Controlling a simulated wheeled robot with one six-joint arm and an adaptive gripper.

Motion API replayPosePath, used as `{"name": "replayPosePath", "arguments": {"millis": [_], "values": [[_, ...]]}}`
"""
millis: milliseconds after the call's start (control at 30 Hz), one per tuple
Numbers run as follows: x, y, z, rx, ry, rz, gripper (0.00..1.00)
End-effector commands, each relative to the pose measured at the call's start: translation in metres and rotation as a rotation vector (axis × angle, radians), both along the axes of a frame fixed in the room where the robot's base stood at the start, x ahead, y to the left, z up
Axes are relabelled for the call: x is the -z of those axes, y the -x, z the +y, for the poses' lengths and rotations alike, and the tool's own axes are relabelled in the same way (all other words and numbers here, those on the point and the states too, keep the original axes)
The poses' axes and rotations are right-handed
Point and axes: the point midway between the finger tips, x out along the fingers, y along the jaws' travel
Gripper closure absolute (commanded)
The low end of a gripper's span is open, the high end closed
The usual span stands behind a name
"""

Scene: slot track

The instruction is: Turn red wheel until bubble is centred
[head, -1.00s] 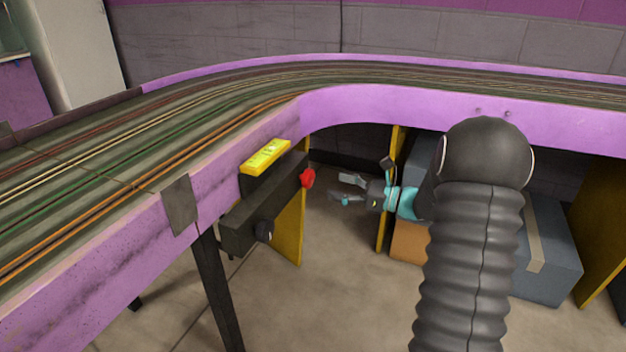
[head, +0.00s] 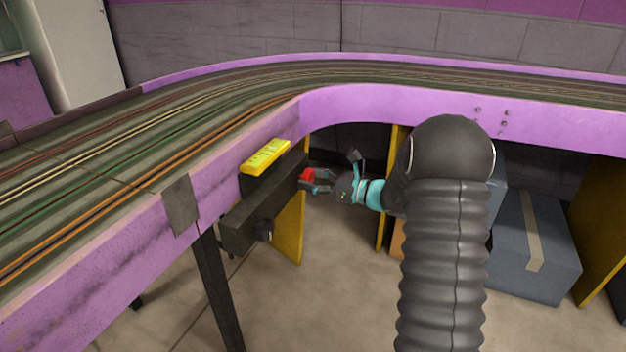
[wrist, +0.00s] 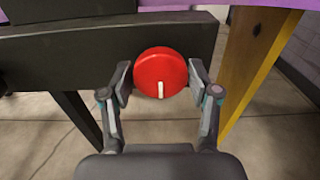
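The red wheel (head: 306,175) sits on the right end of a dark bar under the track's purple edge. In the wrist view the red wheel (wrist: 161,72) is a round disc with a white mark at its bottom. My gripper (head: 318,181) is at the wheel, its fingers on either side of it. In the wrist view my gripper (wrist: 160,82) is open around the wheel, with small gaps seeming to show at the sides; contact is hard to tell. A yellow level (head: 265,156) lies on top of the bar; its bubble is too small to make out.
A yellow panel (head: 289,232) stands below the wheel, and another yellow post (head: 391,180) is near my arm. Grey-blue boxes (head: 550,255) stand on the right.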

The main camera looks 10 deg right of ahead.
Motion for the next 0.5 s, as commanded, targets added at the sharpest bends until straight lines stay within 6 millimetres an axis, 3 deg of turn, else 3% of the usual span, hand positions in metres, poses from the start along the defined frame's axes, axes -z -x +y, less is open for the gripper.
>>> {"name": "replayPosePath", "arguments": {"millis": [33,100,133,500], "values": [[0.0000,0.0001,-0.0001,0.000,0.000,0.000,0.60],[0.0000,0.0001,-0.0001,0.000,0.000,0.000,0.77],[0.0000,0.0001,0.0000,0.000,0.000,0.000,0.79],[0.0029,0.0002,0.0003,-0.001,0.032,-0.045,0.79]]}}
